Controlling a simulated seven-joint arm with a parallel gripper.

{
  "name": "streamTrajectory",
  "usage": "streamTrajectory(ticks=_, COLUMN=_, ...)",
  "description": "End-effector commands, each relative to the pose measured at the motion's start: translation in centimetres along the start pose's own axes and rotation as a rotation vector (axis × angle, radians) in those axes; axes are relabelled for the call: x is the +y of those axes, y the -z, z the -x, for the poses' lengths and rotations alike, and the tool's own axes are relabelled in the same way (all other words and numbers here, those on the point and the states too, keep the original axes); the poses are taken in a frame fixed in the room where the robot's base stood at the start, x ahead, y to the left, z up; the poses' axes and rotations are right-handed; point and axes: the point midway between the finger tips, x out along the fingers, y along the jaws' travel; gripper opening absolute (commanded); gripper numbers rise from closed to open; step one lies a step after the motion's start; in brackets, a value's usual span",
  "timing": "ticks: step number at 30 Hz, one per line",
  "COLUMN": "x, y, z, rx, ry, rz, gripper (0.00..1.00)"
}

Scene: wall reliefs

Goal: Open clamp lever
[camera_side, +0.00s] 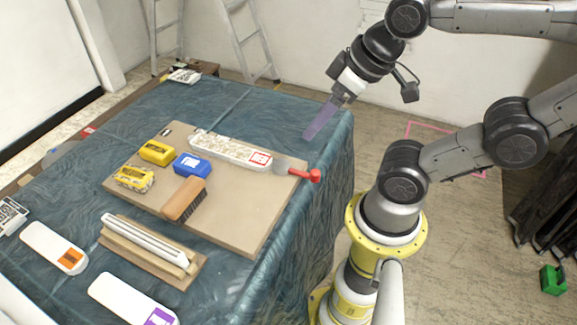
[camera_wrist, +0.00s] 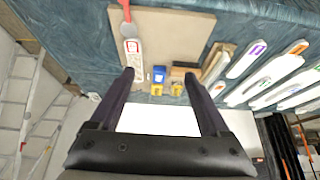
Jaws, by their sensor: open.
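A red handle (camera_side: 310,175) on a flat grey metal piece (camera_side: 283,165) is the only lever-like thing I see. It lies at the right end of a long white patterned piece (camera_side: 225,149) with a red label, and sticks past the board's right edge. I cannot tell whether it is clamped. In the wrist view the red handle (camera_wrist: 126,12) is at the top, left of centre. My gripper (camera_side: 312,132) is open and empty, above the table's far right part, apart from the handle. Its two fingers are spread in the wrist view (camera_wrist: 158,76).
A tan board (camera_side: 240,222) on the blue cloth-covered table (camera_side: 120,110) holds yellow boxes (camera_side: 157,152), a blue box (camera_side: 193,165) and a brown brush (camera_side: 184,199). White strips (camera_side: 145,241) lie at the front left. The far part of the table is mostly clear.

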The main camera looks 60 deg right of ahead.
Motion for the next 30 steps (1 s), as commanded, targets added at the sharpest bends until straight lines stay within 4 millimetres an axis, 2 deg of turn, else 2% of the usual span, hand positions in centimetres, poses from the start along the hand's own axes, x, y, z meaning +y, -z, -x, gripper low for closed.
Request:
streamTrajectory(ticks=1, x=0.0, y=0.0, z=0.0, rx=0.001, ry=0.000, rz=-0.010, gripper=0.69)
streamTrajectory(ticks=2, x=0.0, y=0.1, z=0.0, rx=0.003, ry=0.000, rz=-0.021, gripper=0.64)
streamTrajectory(ticks=5, x=0.2, y=1.1, z=-0.4, rx=-0.012, ry=-0.006, rz=-0.109, gripper=0.64)
streamTrajectory(ticks=11, x=3.6, y=1.9, z=-4.8, rx=-0.196, ry=-0.092, rz=-0.396, gripper=0.64)
streamTrajectory(ticks=15, x=6.9, y=0.7, z=-8.2, rx=-0.341, ry=-0.151, rz=-0.589, gripper=0.64)
streamTrajectory(ticks=19, x=8.9, y=-1.0, z=-10.1, rx=-0.440, ry=-0.176, rz=-0.693, gripper=0.64)
streamTrajectory(ticks=26, x=9.8, y=-2.3, z=-11.1, rx=-0.473, ry=-0.185, rz=-0.738, gripper=0.64)
streamTrajectory(ticks=30, x=9.7, y=-3.2, z=-12.7, rx=-0.476, ry=-0.185, rz=-0.736, gripper=0.64)
